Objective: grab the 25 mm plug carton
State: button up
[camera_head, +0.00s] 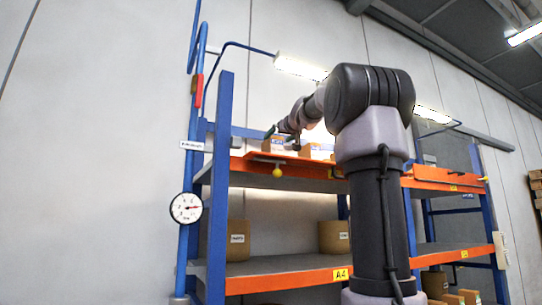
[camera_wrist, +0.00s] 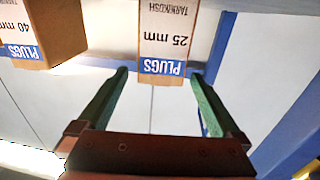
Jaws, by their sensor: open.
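The 25 mm plug carton (camera_wrist: 167,35) is a narrow brown box with a white label and blue PLUGS band. It appears upside down at top centre of the wrist view. In the head view it seems to be the left carton (camera_head: 272,146) on the upper shelf. My gripper (camera_wrist: 158,74) is open, with one green finger toward each side of this carton's blue-banded end. The carton appears between the fingertips or just beyond them; I cannot tell the exact depth. In the head view my gripper (camera_head: 283,133) is at the upper shelf, partly overlapping the cartons.
A 40 mm plugs carton (camera_wrist: 70,30) stands beside the 25 mm one, left in the wrist view, with a gap between. A blue rack upright (camera_wrist: 222,50) is on the other side. An orange shelf beam (camera_head: 290,163) runs below. A gauge (camera_head: 186,208) hangs left.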

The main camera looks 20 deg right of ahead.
jog(key=w, duration=0.7)
jog(key=shift+d+f, duration=0.15)
jog(key=shift+f, duration=0.05)
grip_shut()
jog(key=shift+r, duration=0.15)
